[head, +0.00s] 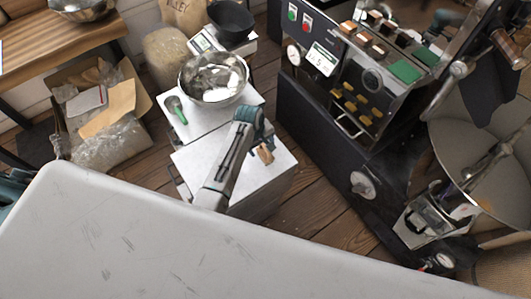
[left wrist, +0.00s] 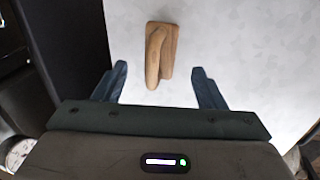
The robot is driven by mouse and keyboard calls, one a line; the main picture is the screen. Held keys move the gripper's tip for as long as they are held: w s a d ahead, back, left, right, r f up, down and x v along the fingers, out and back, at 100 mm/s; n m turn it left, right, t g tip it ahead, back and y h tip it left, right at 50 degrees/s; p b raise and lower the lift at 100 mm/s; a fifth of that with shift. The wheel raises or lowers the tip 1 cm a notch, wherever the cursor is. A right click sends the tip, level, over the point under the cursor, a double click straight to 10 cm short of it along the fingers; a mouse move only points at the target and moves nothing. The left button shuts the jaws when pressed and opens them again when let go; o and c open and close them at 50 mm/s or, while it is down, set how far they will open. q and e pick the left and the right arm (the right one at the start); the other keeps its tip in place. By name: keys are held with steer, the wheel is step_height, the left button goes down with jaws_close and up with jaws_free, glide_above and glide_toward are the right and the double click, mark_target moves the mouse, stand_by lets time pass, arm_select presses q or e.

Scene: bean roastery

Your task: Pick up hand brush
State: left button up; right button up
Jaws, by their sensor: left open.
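The hand brush is a light wooden piece. In the left wrist view the brush (left wrist: 155,58) lies on a white surface, its handle end between and just ahead of my left fingertips. In the head view the brush (head: 265,155) shows small, just beside my left gripper (head: 264,138), on the white top (head: 199,157) of a low cabinet. My left gripper (left wrist: 159,70) is open, with one finger on each side of the brush and visible gaps. Bristles are not clearly seen. My right gripper is not in view.
A steel bowl (head: 213,77) and a green-handled tool (head: 176,109) are on the white unit behind. A black roasting machine (head: 330,110) stands to the right. A cardboard box (head: 105,143) with bags and paper stands left. The white top around the brush is mostly bare.

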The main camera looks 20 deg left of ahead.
mark_target(265, 153)
arm_select(q)
steer(key=f, duration=0.1)
steer(key=d+f, duration=0.1)
steer(key=f, duration=0.1)
steer(key=shift+w+f, duration=0.15)
steer(key=shift+f, duration=0.45)
steer(key=shift+r, duration=0.1)
steer(key=c, duration=1.1)
